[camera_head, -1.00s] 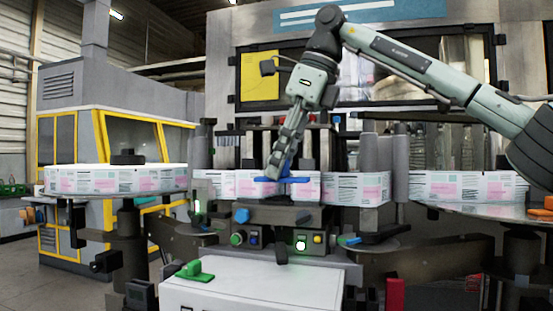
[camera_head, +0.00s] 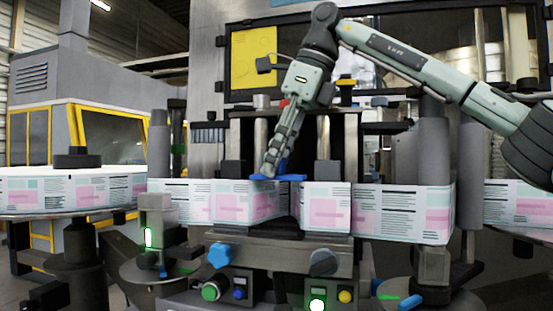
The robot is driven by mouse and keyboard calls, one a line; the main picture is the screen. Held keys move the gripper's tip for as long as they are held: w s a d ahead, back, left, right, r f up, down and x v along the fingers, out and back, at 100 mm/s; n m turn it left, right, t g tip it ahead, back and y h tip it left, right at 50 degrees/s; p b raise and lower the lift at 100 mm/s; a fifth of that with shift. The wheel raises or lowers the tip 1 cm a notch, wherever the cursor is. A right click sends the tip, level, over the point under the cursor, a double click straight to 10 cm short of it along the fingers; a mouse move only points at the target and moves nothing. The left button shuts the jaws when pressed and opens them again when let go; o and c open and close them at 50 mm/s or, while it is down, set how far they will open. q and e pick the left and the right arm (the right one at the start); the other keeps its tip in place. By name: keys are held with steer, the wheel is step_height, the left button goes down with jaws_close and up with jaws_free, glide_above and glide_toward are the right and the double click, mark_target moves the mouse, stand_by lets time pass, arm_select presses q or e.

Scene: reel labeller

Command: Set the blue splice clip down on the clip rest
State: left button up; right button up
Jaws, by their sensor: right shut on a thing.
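The blue splice clip (camera_head: 291,178) is a small flat blue piece in the middle of the head view, at the upper edge of the label web. My right gripper (camera_head: 270,165) comes down from above and is shut on it, with the fingers covering part of the clip. The clip is over the gap between two label stretches; I cannot tell whether it touches them. I cannot make out the clip rest in this view. My left gripper is not in view.
Printed label web (camera_head: 405,212) runs across the machine between upright grey rollers (camera_head: 434,150). A label reel (camera_head: 65,190) lies on a disc at left. Below the clip are a blue knob (camera_head: 221,256), a dark knob (camera_head: 323,262) and lit buttons (camera_head: 317,305).

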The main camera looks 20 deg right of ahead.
steer(key=shift+f, duration=0.3)
steer(key=shift+s+f, duration=0.1)
steer(key=shift+f, duration=1.4)
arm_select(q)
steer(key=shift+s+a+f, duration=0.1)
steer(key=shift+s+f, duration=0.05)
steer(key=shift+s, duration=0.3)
arm_select(e)
steer(key=shift+f, duration=0.2)
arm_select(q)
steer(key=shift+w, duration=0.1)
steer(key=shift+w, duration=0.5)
